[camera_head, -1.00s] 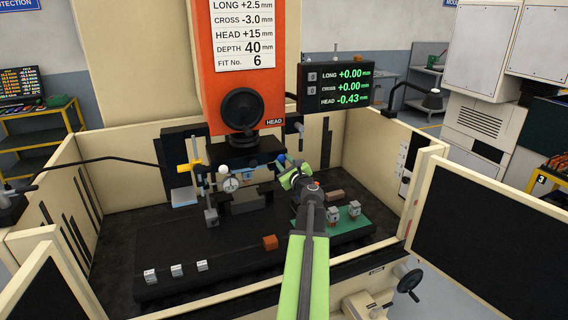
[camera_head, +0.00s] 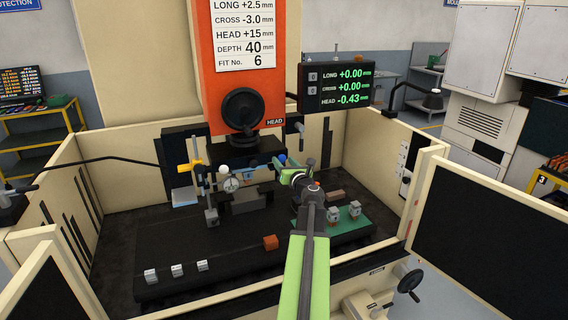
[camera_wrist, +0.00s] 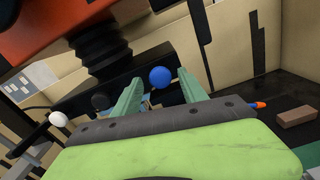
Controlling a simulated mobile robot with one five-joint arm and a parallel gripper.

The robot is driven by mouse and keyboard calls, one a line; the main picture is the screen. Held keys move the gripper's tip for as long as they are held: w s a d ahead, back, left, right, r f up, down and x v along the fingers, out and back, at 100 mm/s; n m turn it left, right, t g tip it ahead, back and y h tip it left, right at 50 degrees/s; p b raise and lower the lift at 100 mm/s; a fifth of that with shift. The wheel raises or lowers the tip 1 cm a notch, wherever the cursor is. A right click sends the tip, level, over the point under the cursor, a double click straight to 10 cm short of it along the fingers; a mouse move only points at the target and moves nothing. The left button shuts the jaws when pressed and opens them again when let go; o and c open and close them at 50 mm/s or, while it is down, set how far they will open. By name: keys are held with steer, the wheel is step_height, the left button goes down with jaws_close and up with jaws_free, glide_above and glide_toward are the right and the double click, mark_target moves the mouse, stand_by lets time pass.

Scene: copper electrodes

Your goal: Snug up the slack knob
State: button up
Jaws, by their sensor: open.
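A blue ball knob (camera_head: 281,160) sits below the orange machine head, just beyond my gripper (camera_head: 284,174). In the wrist view the blue knob (camera_wrist: 160,77) shows between the two green fingers of my gripper (camera_wrist: 159,80), which are apart and hold nothing. The knob looks to be ahead of the fingertips; I cannot tell the exact gap. A white ball knob (camera_wrist: 57,118) and a dark round knob (camera_wrist: 100,102) lie to the left in the wrist view. The white knob (camera_head: 222,169) also shows in the head view. I cannot tell by sight which knob is slack.
A green mat (camera_head: 345,228) with small electrode holders lies right of my arm. Cream walls (camera_head: 380,150) surround the tank.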

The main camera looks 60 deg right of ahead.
steer(key=shift+v, duration=2.95)
